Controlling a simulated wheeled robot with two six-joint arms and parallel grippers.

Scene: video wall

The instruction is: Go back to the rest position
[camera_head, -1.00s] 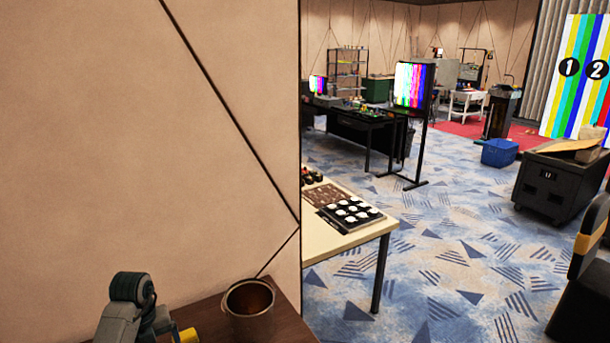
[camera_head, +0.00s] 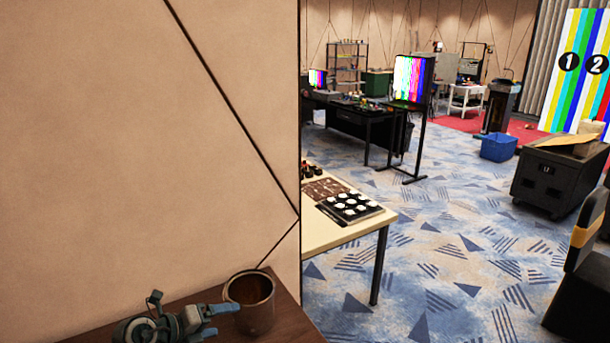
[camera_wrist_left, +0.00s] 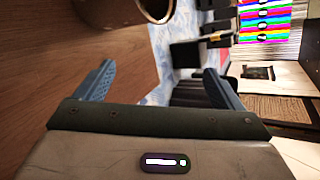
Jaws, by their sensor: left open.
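My left gripper (camera_head: 232,315) is low in the head view, above the brown wooden surface by the wall. Its blue fingers point right, towards the metal pot, and in the picture their tips come close to its lower left side. Whether they touch it I cannot tell. In the left wrist view the two fingers (camera_wrist_left: 160,85) stand wide apart with nothing between them. My right gripper is not in view.
A brown metal pot (camera_head: 256,310) stands on the wooden surface (camera_head: 290,330). A beige wall panel (camera_head: 150,120) rises behind it. A pale table (camera_head: 335,233) with a tray of white-topped items (camera_head: 352,206) stands to the right. Patterned carpet lies open beyond.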

